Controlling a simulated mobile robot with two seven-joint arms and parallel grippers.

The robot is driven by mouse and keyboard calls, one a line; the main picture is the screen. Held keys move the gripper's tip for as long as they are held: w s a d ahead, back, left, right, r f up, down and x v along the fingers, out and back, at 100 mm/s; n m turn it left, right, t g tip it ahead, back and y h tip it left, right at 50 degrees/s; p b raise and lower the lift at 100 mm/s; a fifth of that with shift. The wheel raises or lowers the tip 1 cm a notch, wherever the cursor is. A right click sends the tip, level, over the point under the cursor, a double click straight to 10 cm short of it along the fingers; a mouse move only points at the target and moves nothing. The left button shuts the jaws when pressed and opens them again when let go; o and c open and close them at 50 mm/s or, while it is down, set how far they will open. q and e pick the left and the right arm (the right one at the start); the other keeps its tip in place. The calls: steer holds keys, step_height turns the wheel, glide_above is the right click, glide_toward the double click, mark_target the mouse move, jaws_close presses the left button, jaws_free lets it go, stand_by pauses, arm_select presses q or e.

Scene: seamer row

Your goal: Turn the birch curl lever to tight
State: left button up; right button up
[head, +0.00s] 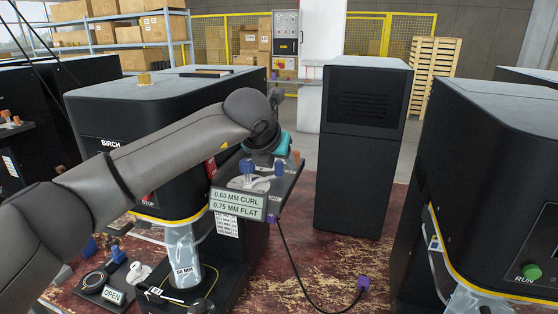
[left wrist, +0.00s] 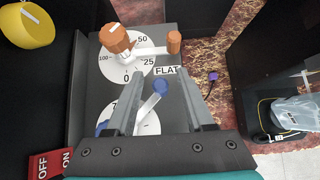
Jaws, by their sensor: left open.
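In the left wrist view a Birch panel (left wrist: 85,75) carries two levers over white dials. The blue lever (left wrist: 161,88) has its arm slanting up to the right to a blue knob; its hub is partly hidden behind a finger. The orange lever (left wrist: 174,42) points right. A FLAT label (left wrist: 167,70) lies between the dials; I see no CURL label there, so which lever is curl cannot be read. My left gripper (left wrist: 162,72) is open, a finger on either side of the blue knob; contact cannot be told. In the head view it (head: 264,158) is over the panel. My right gripper is not in view.
A plate (head: 238,204) reads 0.60 MM CURL, 0.75 MM FLAT. The Birch machine (head: 190,95) stands behind my left arm. An OFF/ON switch (left wrist: 53,163) is at lower left in the wrist view.

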arm_select(q)
jaws_close()
stand_by(0.5)
stand_by(1.0)
